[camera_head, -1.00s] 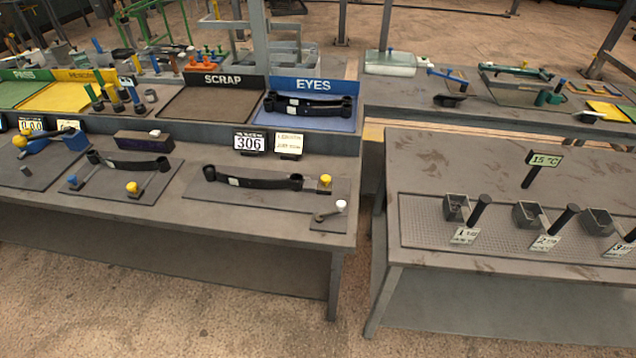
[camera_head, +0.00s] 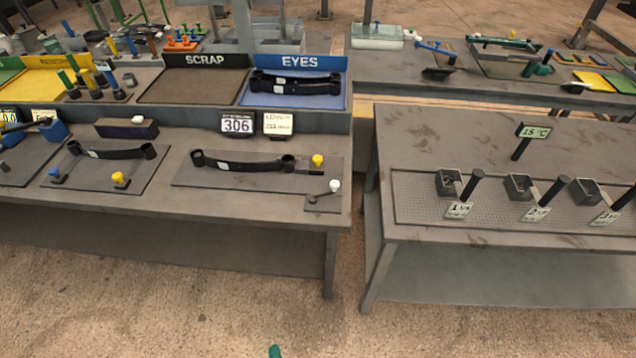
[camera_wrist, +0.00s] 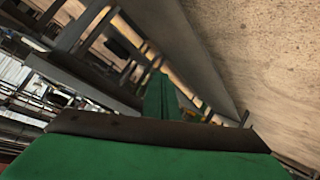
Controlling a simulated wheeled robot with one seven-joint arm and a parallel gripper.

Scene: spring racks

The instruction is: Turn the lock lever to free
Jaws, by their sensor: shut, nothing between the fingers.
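A small lever with a white knob (camera_head: 334,186) sits on a little plate at the front right corner of the left bench; it looks like the lock lever, though no label on it can be read. Its arm slants from a pivot at lower left up to the knob. Beside it, a black leaf spring (camera_head: 240,166) lies on a grey plate with a yellow-topped peg (camera_head: 317,161) at its right end. My gripper (camera_wrist: 160,95) shows green and shut in the wrist view, with nothing held. A green tip (camera_head: 274,351) shows at the bottom edge of the head view, well short of the bench.
The bench also bears a second spring plate (camera_head: 110,165), a 306 display (camera_head: 237,124), a SCRAP tray (camera_head: 190,87) and a blue EYES tray (camera_head: 345,103) holding springs. A right-hand bench (camera_head: 440,130) stands across a narrow gap. The floor in front is clear.

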